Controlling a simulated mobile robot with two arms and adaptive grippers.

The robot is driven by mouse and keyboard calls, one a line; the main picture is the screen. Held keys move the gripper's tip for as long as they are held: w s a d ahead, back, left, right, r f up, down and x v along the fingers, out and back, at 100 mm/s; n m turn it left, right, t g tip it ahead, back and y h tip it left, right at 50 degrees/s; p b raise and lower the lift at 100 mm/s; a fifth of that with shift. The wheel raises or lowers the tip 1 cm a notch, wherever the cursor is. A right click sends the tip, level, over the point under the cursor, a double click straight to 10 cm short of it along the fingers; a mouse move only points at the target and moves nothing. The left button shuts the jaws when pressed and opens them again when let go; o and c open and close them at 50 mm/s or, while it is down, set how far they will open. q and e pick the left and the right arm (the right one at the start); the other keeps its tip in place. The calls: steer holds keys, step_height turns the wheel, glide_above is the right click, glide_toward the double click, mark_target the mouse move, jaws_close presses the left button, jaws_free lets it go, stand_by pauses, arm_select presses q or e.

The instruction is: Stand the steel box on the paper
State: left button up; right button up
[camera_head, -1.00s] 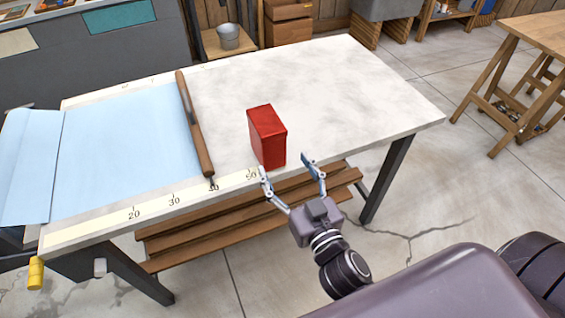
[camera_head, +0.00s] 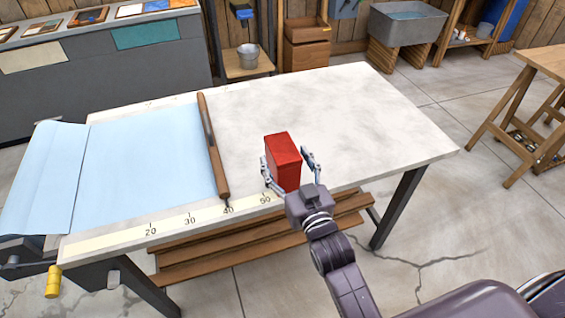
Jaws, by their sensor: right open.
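The steel box (camera_head: 281,160), a red upright box, stands on the bare pale tabletop near its front edge, right of the paper. The paper (camera_head: 141,163) is a light blue sheet spread over the left part of the table. My right gripper (camera_head: 286,161) is open, with one finger on the left side of the box and the other on the right. I cannot tell whether the fingers touch it. My left gripper is not in view.
A long wooden bar (camera_head: 213,150) lies along the paper's right edge, between paper and box. A ruler strip (camera_head: 170,229) with numbers runs along the table's front edge. The tabletop (camera_head: 350,120) behind and right of the box is clear.

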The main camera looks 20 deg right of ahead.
mark_target(282, 150)
steer(key=shift+w, duration=1.5)
steer(key=shift+c, duration=0.2)
steer(key=c, duration=1.5)
steer(key=shift+r, duration=0.15)
jaws_close()
